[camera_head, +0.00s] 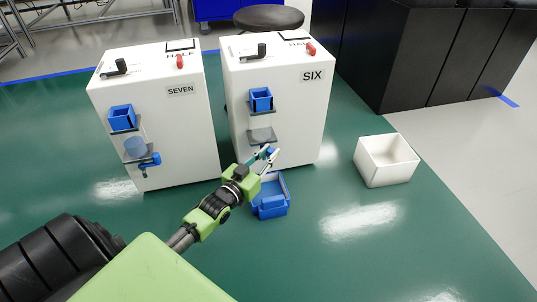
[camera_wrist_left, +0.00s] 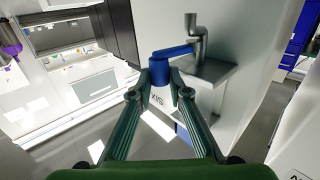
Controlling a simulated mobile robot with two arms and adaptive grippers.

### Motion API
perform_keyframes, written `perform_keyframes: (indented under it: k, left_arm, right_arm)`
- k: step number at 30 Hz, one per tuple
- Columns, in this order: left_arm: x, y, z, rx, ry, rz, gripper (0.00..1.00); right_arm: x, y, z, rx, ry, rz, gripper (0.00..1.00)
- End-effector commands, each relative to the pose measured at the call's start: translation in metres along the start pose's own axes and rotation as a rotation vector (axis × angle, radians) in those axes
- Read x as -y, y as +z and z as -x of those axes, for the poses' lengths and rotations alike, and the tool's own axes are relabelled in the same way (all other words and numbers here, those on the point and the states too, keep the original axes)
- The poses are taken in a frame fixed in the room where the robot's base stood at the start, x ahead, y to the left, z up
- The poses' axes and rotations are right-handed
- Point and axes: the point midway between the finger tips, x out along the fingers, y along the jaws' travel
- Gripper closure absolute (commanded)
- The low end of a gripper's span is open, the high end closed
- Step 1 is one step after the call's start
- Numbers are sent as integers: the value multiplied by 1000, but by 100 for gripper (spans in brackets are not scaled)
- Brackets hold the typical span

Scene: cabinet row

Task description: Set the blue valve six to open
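The blue valve six shows partly in the head view (camera_head: 271,152), low on the front of the white cabinet marked SIX (camera_head: 290,115), mostly hidden by my gripper. In the left wrist view its blue lever (camera_wrist_left: 176,51) runs sideways from a grey pipe (camera_wrist_left: 196,42) to a blue cylindrical end (camera_wrist_left: 159,71). My left gripper (camera_head: 268,153) is at the valve. In the wrist view its two green fingers (camera_wrist_left: 166,92) are apart, with the blue end between or just beyond the tips; I cannot tell if they touch it. My right gripper is not in view.
The white cabinet marked SEVEN (camera_head: 185,130) stands to the left, with its own blue valve (camera_head: 150,160). A blue bin (camera_head: 271,207) is on the green floor below my gripper. A white open box (camera_head: 385,166) is at the right. Black cabinets (camera_head: 420,60) stand behind.

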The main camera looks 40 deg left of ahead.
Motion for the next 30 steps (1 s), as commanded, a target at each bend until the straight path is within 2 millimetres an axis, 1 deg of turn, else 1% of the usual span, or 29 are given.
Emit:
perform_keyframes:
  k: [8, 21, 30]
  left_arm:
    - [1, 0, 0, 0, 12, -4, 100]
    - [6, 0, 7, 0, 155, -4, 100]
    - [7, 0, 8, -1, 166, 1, 100]
  right_arm:
    - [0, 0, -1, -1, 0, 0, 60]
    - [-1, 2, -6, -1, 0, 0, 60]
    - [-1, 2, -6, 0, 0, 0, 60]
